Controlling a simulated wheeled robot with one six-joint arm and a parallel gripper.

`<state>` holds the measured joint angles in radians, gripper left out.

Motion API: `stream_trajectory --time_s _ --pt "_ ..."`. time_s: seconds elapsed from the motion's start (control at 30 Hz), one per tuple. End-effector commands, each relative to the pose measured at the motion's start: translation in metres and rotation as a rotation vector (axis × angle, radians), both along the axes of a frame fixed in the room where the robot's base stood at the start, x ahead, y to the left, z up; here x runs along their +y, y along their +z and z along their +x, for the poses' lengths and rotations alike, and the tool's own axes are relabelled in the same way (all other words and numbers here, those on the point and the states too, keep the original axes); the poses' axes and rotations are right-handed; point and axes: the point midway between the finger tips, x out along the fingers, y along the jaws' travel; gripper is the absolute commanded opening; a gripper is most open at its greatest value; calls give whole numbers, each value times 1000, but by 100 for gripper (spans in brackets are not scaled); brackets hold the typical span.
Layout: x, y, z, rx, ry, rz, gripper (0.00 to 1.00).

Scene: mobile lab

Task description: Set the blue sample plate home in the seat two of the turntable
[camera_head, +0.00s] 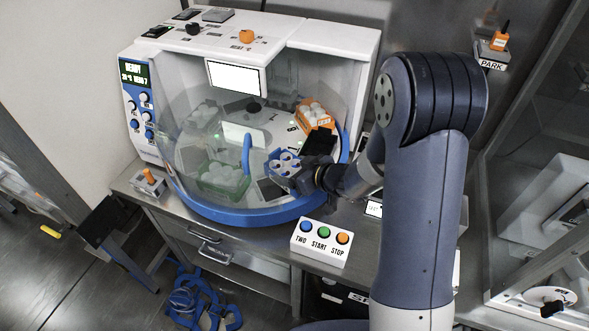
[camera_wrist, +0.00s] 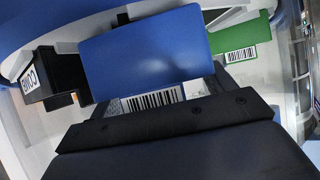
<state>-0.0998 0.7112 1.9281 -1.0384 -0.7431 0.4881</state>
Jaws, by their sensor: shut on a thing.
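The blue sample plate (camera_head: 285,161) is a blue block with round white wells on top. My gripper (camera_head: 306,174) is shut on it and holds it over the front right of the white turntable (camera_head: 241,134) inside the machine. In the wrist view the plate's flat blue side (camera_wrist: 145,50) fills the upper middle, just beyond the dark gripper (camera_wrist: 165,115). A barcode label shows below the plate there. Whether the plate touches the turntable, and what lies under it, I cannot tell. I cannot read a seat number two.
An orange rack (camera_head: 314,114) and a green rack (camera_head: 223,178) sit on the turntable; a green block (camera_wrist: 242,43) shows in the wrist view. A black labelled block (camera_wrist: 55,75) stands left there. The blue rim (camera_head: 245,216) and button box (camera_head: 320,242) lie in front.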

Motion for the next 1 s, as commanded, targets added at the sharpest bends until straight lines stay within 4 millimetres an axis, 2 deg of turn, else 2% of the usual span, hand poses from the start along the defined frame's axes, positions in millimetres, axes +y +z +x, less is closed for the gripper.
stream_trajectory --time_s 0.13,0.17,0.27,0.47,0.63,1.0 --pt "0 -6 0 1 0 1 53" --pt "0 -5 0 1 0 1 79" --pt "0 -5 0 1 0 1 87" --pt "0 -4 0 0 0 0 87" --pt "-1 4 -1 -1 -1 0 87" --pt "-48 36 -42 -3 -4 0 87"
